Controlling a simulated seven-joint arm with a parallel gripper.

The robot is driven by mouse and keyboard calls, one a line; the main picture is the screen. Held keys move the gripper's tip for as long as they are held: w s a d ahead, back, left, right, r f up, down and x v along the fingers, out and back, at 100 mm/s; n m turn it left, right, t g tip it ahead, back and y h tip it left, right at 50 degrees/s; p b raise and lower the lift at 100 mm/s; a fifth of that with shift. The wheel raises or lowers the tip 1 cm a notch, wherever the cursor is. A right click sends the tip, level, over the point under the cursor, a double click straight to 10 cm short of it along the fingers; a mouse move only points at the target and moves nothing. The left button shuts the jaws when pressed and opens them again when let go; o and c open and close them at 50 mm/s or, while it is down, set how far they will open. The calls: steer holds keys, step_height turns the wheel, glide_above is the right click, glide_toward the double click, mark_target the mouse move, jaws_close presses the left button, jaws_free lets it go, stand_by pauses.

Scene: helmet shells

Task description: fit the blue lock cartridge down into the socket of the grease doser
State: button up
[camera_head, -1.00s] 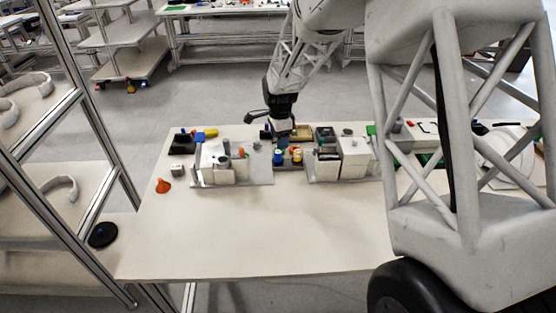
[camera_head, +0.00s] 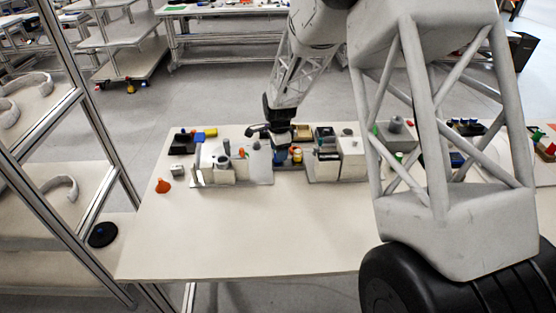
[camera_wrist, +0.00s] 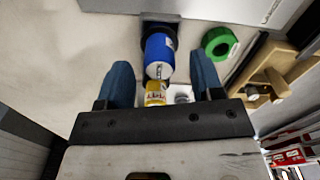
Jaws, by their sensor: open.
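The blue lock cartridge (camera_wrist: 158,55) is a blue cylinder with a pale end, in a dark holder (camera_wrist: 150,27) in the wrist view. My gripper (camera_wrist: 160,62) is open, with its two blue-grey fingers on either side of the cartridge's line and gaps to it. In the head view my gripper (camera_head: 281,154) is low over the cartridge rack and largely hides the blue cartridge. A yellow cartridge (camera_wrist: 155,92) and a white one (camera_wrist: 181,94) show nearer my palm. I cannot tell which station is the grease doser; its socket is not clearly visible.
A white station with a grey cylinder (camera_head: 224,161) stands left of the rack, and a white box station (camera_head: 352,158) right of it. The table's front (camera_head: 250,230) is clear.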

steer(key=shift+f, duration=0.5)
steer(key=c, duration=1)
steer(key=shift+r, duration=0.1)
steer(key=shift+r, duration=1.4)
steer(key=shift+s+r, duration=0.2)
steer(key=shift+r, duration=0.15)
steer(key=s+d+r, duration=0.1)
steer(key=s+d, duration=0.1)
steer(key=s, duration=1.3)
steer(key=shift+s+d+r, duration=0.15)
steer(key=shift+d, duration=0.2)
